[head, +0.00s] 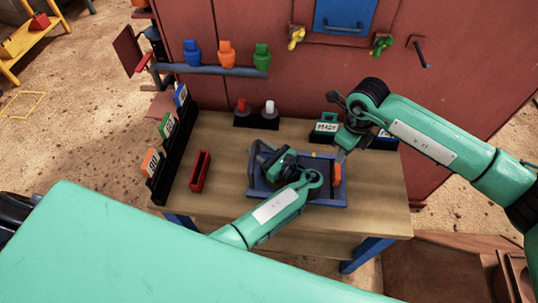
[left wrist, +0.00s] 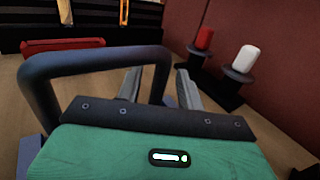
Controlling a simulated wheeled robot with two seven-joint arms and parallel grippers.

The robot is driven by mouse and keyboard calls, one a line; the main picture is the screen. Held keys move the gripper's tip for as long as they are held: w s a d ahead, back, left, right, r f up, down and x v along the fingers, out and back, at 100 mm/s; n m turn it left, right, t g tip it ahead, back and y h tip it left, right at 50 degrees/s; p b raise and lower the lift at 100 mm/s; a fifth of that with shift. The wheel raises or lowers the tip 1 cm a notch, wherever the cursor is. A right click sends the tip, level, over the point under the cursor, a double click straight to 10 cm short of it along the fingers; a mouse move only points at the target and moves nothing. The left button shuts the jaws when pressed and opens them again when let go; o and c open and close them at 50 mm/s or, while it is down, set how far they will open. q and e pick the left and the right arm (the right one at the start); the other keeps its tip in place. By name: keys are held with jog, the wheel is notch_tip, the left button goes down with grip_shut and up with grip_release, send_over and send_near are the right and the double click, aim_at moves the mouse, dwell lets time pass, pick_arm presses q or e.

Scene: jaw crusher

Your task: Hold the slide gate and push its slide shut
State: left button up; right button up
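The slide gate is a blue frame (head: 328,200) lying on the wooden workbench, with a grey-blue loop handle (head: 254,160) at its left end. The loop also shows large in the left wrist view (left wrist: 95,62). An orange piece (head: 337,174), seemingly the slide's end, stands at the frame's right. My left gripper (head: 268,158) is over the frame; in the left wrist view its fingers (left wrist: 160,88) sit close on both sides of the loop's leg. My right gripper (head: 341,155) points down just above the orange piece; contact and finger opening cannot be told. My left arm hides the frame's middle.
A red narrow tray (head: 200,171) and a black rack with labelled cards (head: 166,126) stand at the left. Red and white knobs (head: 269,107) and a green labelled block (head: 326,125) stand at the back, before the red machine wall (head: 290,75).

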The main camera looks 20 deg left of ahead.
aim_at(338, 171)
pick_arm(q)
jog(key=shift+w+a, duration=0.25)
jog(key=shift+a, duration=0.4)
grip_shut()
dwell(0.9)
pick_arm(e)
jog(key=o, duration=0.9)
notch_tip(338, 171, down, 11)
jog(key=n, duration=0.7)
